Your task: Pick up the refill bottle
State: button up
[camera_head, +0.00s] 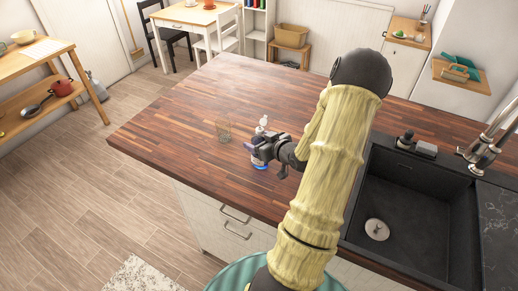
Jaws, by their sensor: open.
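The refill bottle (263,123) stands on the dark wooden counter (190,105). Its pale pump top shows above my gripper, and a blue part shows low down by the gripper. The middle of the bottle is hidden behind the gripper. My gripper (254,151) is open at the bottle, near the counter's front edge. I cannot tell whether the fingers touch the bottle or are around it.
A black sink (400,205) with a chrome tap (482,150) is at the right. A soap dispenser (405,140) and a sponge (426,149) sit on its back rim. The counter's left part is clear.

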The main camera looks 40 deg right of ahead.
jog(key=shift+x, duration=1.2)
jog(key=shift+s+d, duration=0.2)
jog(key=shift+s, duration=0.1)
jog(key=shift+w+a, duration=0.1)
jog(key=shift+a, duration=0.1)
jog(key=c, duration=1.3)
